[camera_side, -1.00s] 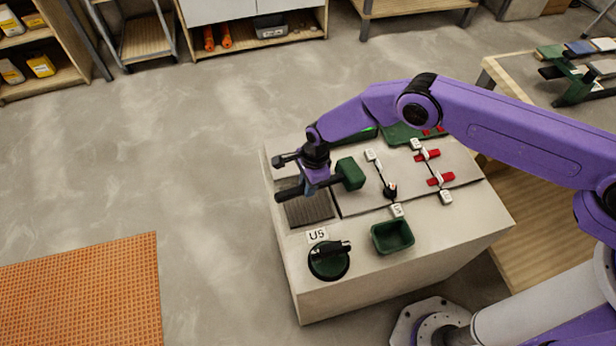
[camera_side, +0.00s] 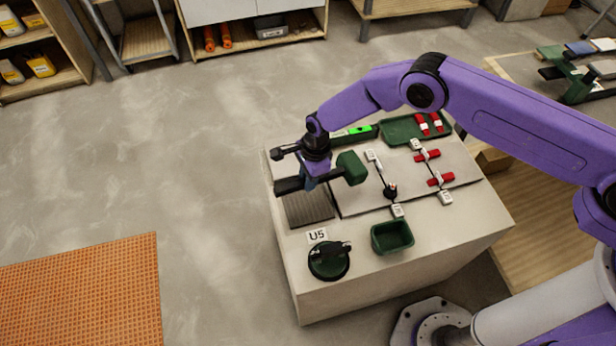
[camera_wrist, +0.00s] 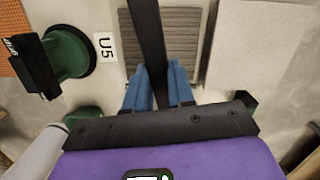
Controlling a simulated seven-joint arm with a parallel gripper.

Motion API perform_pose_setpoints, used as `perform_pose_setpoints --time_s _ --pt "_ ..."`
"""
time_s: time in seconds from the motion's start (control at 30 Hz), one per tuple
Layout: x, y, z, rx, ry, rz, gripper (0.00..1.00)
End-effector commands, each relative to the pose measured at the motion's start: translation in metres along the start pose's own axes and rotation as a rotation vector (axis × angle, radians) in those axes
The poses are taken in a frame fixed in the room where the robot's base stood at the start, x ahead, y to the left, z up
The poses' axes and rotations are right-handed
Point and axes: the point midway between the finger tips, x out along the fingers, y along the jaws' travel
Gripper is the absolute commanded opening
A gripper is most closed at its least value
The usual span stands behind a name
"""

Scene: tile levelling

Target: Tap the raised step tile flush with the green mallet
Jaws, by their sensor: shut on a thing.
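My gripper (camera_wrist: 160,75) is shut on the black handle (camera_wrist: 147,25) of the green mallet, with its blue fingers on both sides. In the side view my gripper (camera_side: 309,184) holds the mallet above the left end of the block. The mallet's dark green head (camera_side: 351,168) points right, over the left part of the light grey tiles (camera_side: 360,203). The head appears raised clear of the tiles; the exact gap cannot be told. A grey tile (camera_wrist: 265,45) shows at right in the wrist view. Which tile is raised cannot be told.
A ridged grey patch (camera_side: 308,208) lies under the gripper. A round green base with a black part (camera_side: 329,261) stands near the U5 label (camera_side: 317,235). A green bin (camera_side: 392,237), red-and-white clips (camera_side: 440,179), a bright green tool (camera_side: 355,133) and a green tray (camera_side: 400,129) surround the tiles.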

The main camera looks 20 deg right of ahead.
Motion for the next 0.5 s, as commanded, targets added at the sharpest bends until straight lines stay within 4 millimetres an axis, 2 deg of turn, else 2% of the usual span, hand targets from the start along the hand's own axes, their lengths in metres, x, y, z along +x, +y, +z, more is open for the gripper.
perform_pose_setpoints --time_s 0.13,0.37,0.5 --pt "0.01 0.0 -0.002 -0.001 0.001 0.0 0.0" --pt "0.046 0.0 -0.007 -0.001 0.0 -0.001 0.0" --pt "0.039 -0.002 -0.005 -0.001 -0.001 -0.002 0.0"
